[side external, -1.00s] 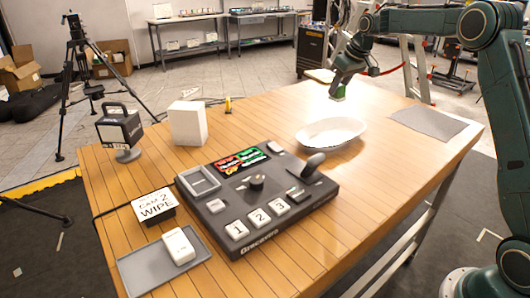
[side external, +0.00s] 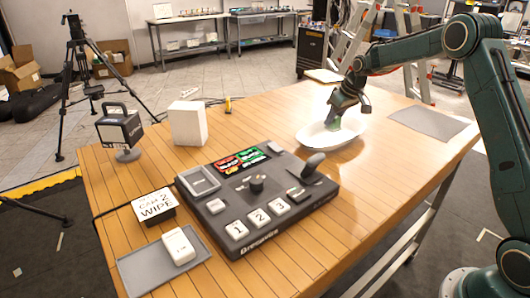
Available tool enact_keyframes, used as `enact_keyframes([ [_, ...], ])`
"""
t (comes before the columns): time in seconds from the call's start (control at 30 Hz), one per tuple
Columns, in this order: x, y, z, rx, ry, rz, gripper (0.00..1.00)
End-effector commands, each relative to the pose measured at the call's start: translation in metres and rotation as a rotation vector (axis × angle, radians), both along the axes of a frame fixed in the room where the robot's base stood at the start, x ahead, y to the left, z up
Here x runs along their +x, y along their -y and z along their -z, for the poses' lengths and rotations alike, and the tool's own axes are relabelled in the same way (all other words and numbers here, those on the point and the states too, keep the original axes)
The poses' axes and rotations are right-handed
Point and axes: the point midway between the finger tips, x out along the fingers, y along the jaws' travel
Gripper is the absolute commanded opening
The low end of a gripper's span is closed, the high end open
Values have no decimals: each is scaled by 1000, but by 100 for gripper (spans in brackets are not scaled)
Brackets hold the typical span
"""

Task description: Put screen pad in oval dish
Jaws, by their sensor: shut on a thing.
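The white oval dish (side external: 318,138) stands on the wooden table toward the back right, behind the switcher console. My gripper (side external: 335,122) points down into the dish, with its fingertips low inside the rim. It is shut on the screen pad, a small green block. The pad is mostly hidden by the fingers, and I cannot tell whether it touches the dish floor.
The black switcher console (side external: 297,222) lies in front of the dish. A white block (side external: 187,123), a monitor-like box on a stand (side external: 120,128), a CAM 2 WIPE sign (side external: 155,204) and a grey tray (side external: 135,272) are left. A grey mat (side external: 428,123) lies right.

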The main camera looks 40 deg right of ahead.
Motion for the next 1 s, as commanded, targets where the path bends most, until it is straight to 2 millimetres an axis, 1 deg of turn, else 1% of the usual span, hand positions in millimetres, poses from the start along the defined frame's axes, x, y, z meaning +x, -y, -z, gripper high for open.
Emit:
enact_keyframes([
  [0.1, 0, 0, 15, 1, -2, 0, 12],
  [0.23, 0, 0, 27, 1, -1, -1, 12],
  [0.73, 0, 0, 34, 0, 0, -1, 12],
  [0.77, 0, 0, 34, 0, 0, -1, 36],
  [0.8, 0, 0, 34, 0, 0, -1, 44],
  [0.87, 0, 0, 34, 0, 0, -1, 56],
  [1.0, 0, 0, 34, 0, 0, -1, 56],
])
